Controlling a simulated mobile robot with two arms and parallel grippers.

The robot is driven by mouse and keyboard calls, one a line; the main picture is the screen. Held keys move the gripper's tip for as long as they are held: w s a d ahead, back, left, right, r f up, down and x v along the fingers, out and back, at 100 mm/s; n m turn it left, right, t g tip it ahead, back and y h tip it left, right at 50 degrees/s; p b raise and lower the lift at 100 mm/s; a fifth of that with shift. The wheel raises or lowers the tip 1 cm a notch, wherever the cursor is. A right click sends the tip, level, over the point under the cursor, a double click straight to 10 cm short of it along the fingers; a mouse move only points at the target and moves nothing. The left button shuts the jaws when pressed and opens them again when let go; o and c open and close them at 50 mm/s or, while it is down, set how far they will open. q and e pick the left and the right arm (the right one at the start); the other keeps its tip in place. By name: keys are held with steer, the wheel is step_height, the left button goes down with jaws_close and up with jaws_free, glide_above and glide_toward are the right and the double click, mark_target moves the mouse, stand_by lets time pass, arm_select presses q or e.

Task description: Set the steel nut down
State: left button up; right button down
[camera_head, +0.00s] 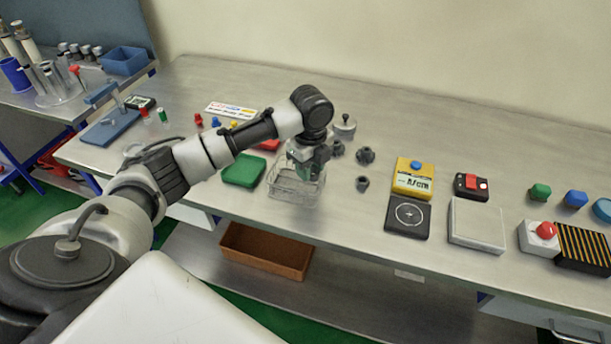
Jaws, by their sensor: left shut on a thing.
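My left gripper (304,172) points down over the clear tray (283,194), near the middle of the bench. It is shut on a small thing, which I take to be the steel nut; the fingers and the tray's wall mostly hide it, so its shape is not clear. I cannot tell whether it touches the tray's floor. Several dark grey fittings stand on the bench just right of the tray, among them one at the back (366,155) and one at the front (362,184). My right gripper is not in view.
A green lid (243,170) lies left of the tray. A yellow meter (413,176), a black pad (407,218) and a pale plate (477,224) stand to the right. A brown bin (266,252) is on the shelf below. The bench's back right is clear.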

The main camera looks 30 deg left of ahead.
mark_target(306, 186)
arm_select(q)
steer(key=shift+a+f, duration=0.3)
steer(key=shift+a, duration=0.25)
steer(key=shift+f+p, duration=0.4)
steer(key=shift+f, duration=1.65)
steer(key=shift+f, duration=0.1)
steer(key=o, duration=0.7)
steer(key=shift+c, duration=0.2)
step_height(306, 186, up, 12)
steer(key=b, duration=0.1)
